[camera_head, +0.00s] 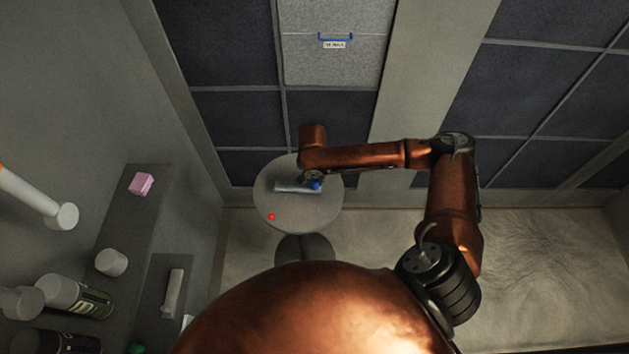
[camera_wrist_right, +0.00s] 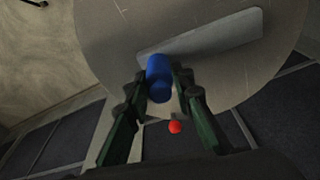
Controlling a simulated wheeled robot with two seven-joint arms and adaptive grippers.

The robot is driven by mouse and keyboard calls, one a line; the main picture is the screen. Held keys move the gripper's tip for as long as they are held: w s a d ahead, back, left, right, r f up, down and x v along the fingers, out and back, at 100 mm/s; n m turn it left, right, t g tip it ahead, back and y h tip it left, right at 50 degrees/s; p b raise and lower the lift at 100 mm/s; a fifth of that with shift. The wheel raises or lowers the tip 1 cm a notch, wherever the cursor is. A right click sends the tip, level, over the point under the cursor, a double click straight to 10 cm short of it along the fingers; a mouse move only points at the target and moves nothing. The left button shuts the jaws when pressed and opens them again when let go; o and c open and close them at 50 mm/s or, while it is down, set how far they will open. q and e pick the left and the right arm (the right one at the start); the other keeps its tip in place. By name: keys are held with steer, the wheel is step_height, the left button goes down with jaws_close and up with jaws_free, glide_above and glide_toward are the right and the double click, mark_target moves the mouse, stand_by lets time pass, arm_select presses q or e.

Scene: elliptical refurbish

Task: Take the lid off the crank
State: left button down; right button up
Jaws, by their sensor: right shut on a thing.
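My right gripper (camera_head: 313,180) reaches down over a round grey disc (camera_head: 262,196) from the upper right. In the right wrist view its two dark green fingers (camera_wrist_right: 164,91) are shut on a small blue cylinder (camera_wrist_right: 159,72). The blue piece also shows in the head view (camera_head: 317,186); I cannot tell whether it is the lid. A flat light-grey bar (camera_head: 292,188) lies across the disc beside the blue piece. It also shows in the right wrist view (camera_wrist_right: 215,38). I cannot tell which part is the crank. My left gripper is not in view.
A small red ball (camera_head: 271,217) is near the disc's edge, also visible in the wrist view (camera_wrist_right: 175,127). A shelf at the left holds a pink block (camera_head: 141,184), a white cylinder (camera_head: 111,262) and bottles. Tiled panels stand behind the disc; floor at the right is clear.

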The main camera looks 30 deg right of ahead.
steer(key=shift+c, duration=0.4)
